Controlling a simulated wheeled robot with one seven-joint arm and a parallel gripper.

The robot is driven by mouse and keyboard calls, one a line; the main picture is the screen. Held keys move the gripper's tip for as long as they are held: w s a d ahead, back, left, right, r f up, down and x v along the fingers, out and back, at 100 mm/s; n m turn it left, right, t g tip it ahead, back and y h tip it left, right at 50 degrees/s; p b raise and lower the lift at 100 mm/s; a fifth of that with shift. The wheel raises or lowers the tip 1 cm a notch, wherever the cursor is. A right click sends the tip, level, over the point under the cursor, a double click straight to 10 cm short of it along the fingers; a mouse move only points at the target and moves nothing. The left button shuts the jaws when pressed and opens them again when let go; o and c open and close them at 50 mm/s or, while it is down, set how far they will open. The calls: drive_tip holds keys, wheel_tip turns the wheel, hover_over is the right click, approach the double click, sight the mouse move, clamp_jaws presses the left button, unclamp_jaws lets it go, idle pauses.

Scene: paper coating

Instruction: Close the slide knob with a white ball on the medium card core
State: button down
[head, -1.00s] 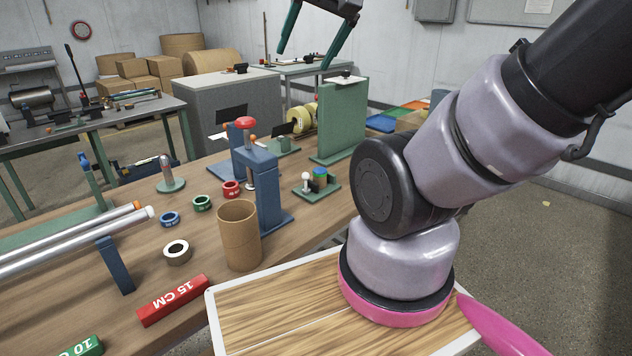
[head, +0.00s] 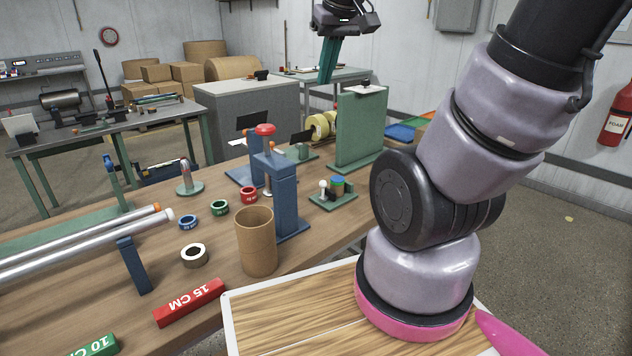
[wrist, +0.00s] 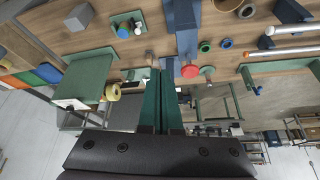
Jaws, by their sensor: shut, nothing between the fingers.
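The white ball (head: 323,184) tops a small upright post on a green base plate (head: 333,202), beside a blue and green round piece (head: 338,185). I cannot tell whether this is the medium one. My gripper (head: 326,80) is high above the far part of the bench, apart from the knob. Its green fingers (wrist: 162,72) are together and empty in the wrist view.
A blue stand with a red knob (head: 265,130) rises left of the green plate. A tall green panel (head: 360,130) stands behind it. Rings, metal rods (head: 90,243) and a red 15 CM block (head: 190,302) lie at the left. A wooden board (head: 290,315) is in front.

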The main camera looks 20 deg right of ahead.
drive_tip(key=w+d+f+n+g+h, duration=0.2)
drive_tip(key=w+f+n+g+h, duration=0.1)
drive_tip(key=w+f+n, duration=0.85)
drive_tip(key=w+d+f+n, duration=0.1)
drive_tip(key=w+f+n, duration=0.2)
drive_tip(key=f, duration=0.8)
drive_tip(key=w+d+f+n+g, duration=0.1)
drive_tip(key=w+f+n, duration=0.3)
drive_tip(key=f, duration=0.7)
drive_tip(key=shift+d+f+n+g+h, duration=0.2)
drive_tip(key=shift+f+n+g+h, duration=0.1)
drive_tip(key=shift+f+n, duration=0.05)
